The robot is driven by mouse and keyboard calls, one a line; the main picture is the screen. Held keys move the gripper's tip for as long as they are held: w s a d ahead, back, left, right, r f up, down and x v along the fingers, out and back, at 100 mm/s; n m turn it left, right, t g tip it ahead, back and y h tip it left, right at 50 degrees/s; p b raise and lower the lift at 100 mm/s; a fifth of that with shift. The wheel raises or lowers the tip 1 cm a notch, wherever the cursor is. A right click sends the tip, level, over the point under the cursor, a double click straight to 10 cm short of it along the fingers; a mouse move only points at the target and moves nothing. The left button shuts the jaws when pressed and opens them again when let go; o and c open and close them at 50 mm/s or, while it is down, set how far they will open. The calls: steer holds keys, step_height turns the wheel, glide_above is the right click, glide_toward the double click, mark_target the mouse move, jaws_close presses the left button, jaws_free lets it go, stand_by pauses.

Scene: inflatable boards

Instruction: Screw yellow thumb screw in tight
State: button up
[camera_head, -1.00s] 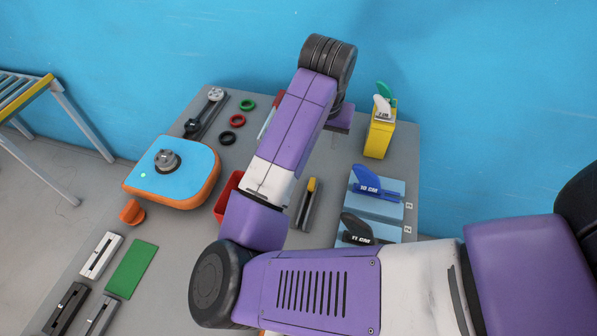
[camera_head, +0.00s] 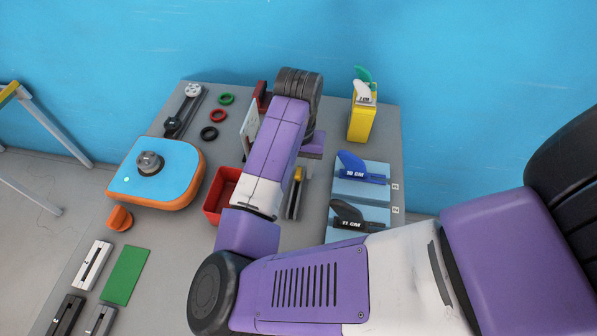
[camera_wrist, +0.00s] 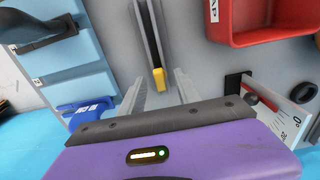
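The yellow thumb screw (camera_wrist: 159,79) shows in the wrist view at the near end of a grey slotted fin box (camera_wrist: 148,35). In the head view the yellow piece (camera_head: 299,174) sits at the far end of that fin box (camera_head: 293,203) on the table, just right of my arm. My gripper (camera_wrist: 158,74) is open, with one pale finger on each side of the yellow screw in the wrist view. In the head view my arm hides the fingers.
A red bin (camera_head: 212,207) stands left of the fin box. Blue trays with a blue fin (camera_head: 352,162) and a black fin (camera_head: 348,212) lie to the right. A yellow box (camera_head: 359,126) stands at the back right. An orange-and-blue board (camera_head: 178,176) lies on the left.

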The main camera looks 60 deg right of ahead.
steer(key=shift+f, duration=0.25)
jaws_close()
steer(key=shift+r, duration=0.15)
